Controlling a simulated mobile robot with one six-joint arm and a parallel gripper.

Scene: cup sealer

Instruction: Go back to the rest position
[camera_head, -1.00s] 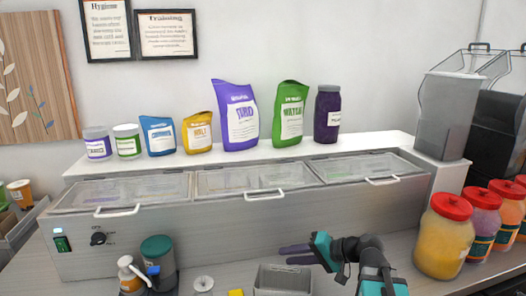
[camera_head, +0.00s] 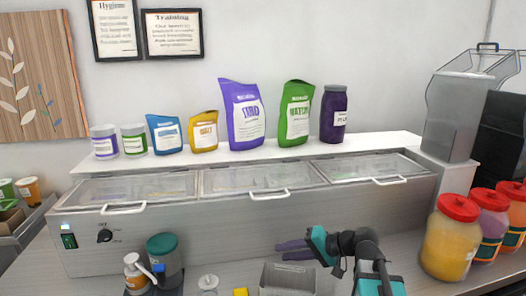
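My gripper (camera_head: 293,250) is low in the picture, right of centre, in front of the steel refrigerated counter (camera_head: 240,228). Its dark fingers point left, above a grey open bin (camera_head: 290,277). The fingers look close together, but I cannot tell whether they are open or shut. I see nothing hanging from them. My arm folds in from the bottom right.
Red-lidded jars (camera_head: 450,238) stand right of my arm. Bags and tubs, including a purple bag (camera_head: 243,115), line the white shelf (camera_head: 385,143). The counter's lids are closed.

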